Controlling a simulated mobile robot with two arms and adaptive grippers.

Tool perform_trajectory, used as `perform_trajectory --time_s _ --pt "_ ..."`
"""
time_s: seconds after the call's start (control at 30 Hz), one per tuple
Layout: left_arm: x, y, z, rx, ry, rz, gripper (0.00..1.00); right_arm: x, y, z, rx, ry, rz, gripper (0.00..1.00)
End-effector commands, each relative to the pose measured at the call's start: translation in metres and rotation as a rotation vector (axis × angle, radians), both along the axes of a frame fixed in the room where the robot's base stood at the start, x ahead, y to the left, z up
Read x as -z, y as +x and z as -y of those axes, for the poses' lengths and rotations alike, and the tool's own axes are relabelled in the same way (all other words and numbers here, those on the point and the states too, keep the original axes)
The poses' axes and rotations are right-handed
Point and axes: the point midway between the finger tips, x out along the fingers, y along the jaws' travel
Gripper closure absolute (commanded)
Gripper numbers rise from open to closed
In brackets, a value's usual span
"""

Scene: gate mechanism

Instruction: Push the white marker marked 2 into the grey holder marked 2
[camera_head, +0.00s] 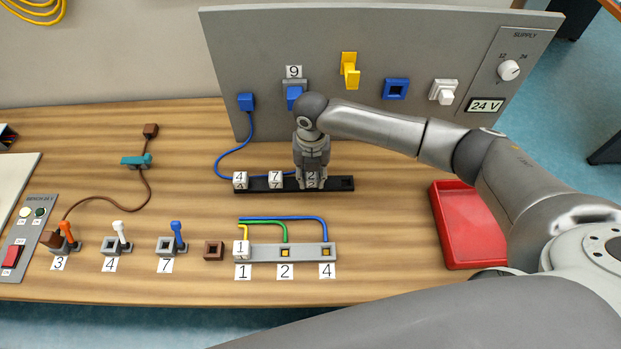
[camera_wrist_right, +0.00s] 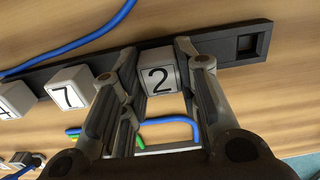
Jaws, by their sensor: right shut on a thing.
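The white marker marked 2 (camera_wrist_right: 159,80) sits in the black rack (camera_head: 343,183), between the marker marked 7 (camera_head: 275,178) and an empty slot at the right end. My right gripper (camera_head: 312,184) points down over it, and its two fingers are shut on its sides. In the right wrist view the 2 shows clearly between the fingers; in the head view the gripper partly covers it. The grey holder (camera_head: 308,252) lies nearer the front edge. Its socket marked 2 (camera_head: 285,253) is empty with a yellow inside. My left gripper is not in view.
The marker marked 1 (camera_head: 241,248) stands in the left socket of the holder; the socket marked 4 (camera_head: 326,252) is empty. Marker 4 (camera_head: 240,181) is in the rack. A red tray (camera_head: 440,228) lies to the right, and a grey panel (camera_head: 260,60) stands behind.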

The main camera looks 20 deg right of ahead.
Motion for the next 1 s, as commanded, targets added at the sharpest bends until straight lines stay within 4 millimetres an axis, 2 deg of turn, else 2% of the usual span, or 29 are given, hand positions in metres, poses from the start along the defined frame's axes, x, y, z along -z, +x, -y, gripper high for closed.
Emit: perform_trajectory --time_s 0.6,1.0 --pt "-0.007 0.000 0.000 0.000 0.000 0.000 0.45 -0.007 0.000 0.000 0.000 0.000 0.001 0.95" --pt "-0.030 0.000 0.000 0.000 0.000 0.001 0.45 -0.031 0.000 0.000 0.000 0.001 0.001 0.95"
